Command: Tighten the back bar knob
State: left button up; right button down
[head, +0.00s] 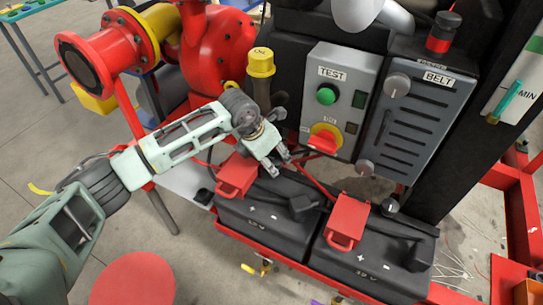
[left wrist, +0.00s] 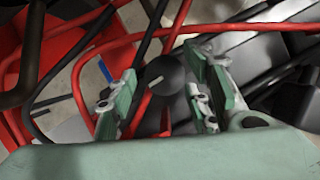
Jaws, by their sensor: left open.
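My left gripper (head: 276,163) reaches in from the left and is over the rear of the left battery (head: 265,226). Its fingers are apart and empty, as the left wrist view (left wrist: 165,103) also shows. In that view a dark round knob (left wrist: 158,80) with a pale mark lies beyond and between the two fingers, with no clear contact. In the head view the gripper hides this place. Another dark round knob (head: 390,205) with a pale line stands behind the right battery (head: 362,265). The pictures do not name which one is the back bar knob. My right gripper is not in view.
Red cables (left wrist: 250,28) cross close to the fingers. Red terminal covers (head: 237,174) sit on the batteries. The TEST box (head: 340,88) and BELT panel (head: 425,110) rise behind. A yellow-capped post (head: 261,62) stands just behind the gripper.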

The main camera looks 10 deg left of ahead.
pick_arm(q)
jog(key=c, duration=1.1)
jog(key=shift+o, duration=0.2)
jog(key=shift+w+r, duration=0.1)
jog(key=shift+n, duration=0.4)
jog(key=n+y+b, duration=0.1)
jog(key=n, duration=0.1)
jog(key=shift+n+t, duration=0.3)
jog(key=shift+t, duration=0.1)
jog(key=shift+d+n+y+b, duration=0.1)
jog(key=shift+n+y+b, duration=0.8)
jog(key=shift+n, duration=1.2)
